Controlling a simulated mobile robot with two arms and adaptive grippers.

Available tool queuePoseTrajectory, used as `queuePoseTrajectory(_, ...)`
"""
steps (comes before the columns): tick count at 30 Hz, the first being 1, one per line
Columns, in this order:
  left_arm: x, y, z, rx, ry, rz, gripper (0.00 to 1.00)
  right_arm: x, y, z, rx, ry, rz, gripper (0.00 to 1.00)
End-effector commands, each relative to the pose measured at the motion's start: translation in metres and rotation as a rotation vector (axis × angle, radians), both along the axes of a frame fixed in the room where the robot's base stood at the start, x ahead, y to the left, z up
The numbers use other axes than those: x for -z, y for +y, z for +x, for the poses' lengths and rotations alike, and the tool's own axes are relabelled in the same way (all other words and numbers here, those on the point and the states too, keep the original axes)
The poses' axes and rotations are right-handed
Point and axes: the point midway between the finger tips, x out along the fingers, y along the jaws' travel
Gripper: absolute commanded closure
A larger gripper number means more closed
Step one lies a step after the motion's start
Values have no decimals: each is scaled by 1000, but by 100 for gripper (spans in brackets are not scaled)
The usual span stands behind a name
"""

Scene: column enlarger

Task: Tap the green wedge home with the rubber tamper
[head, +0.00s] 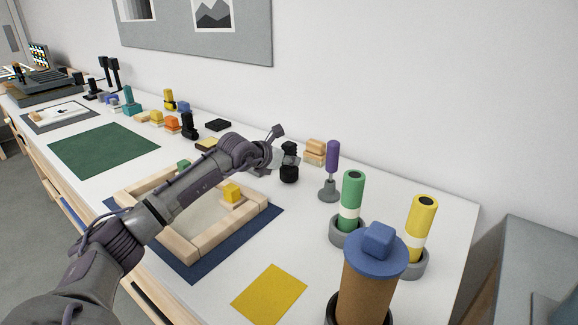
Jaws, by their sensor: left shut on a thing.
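My left gripper (279,158) reaches in over the far side of the wooden frame and is shut on a black, short, round-ended piece (289,173), which looks like the rubber tamper. The fingers partly cover it; I cannot tell whether its lower end touches the table. The green wedge (184,165) shows as a small green block at the far side of the light wooden frame (183,247), left of the gripper. My left forearm hides part of the frame, and how far in the wedge sits cannot be seen. My right gripper is not in view.
To the right stand a purple-handled tool (332,158), green (352,190) and yellow (423,215) cylinders and a brown blue-lidded one (370,285). A yellow sheet (269,294) lies in front.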

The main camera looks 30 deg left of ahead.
Motion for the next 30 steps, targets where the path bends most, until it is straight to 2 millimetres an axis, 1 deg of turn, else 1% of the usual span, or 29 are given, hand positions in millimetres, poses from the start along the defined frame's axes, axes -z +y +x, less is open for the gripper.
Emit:
queuePoseTrajectory(1,-7,0,1,0,-7,-1,100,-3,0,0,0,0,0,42)
queuePoseTrajectory(3,-10,0,1,0,-7,-1,100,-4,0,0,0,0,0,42)
queuePoseTrajectory(17,-13,0,0,0,-7,-1,100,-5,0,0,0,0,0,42)
queuePoseTrajectory(30,-33,0,0,0,-7,-1,100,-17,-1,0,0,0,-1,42)
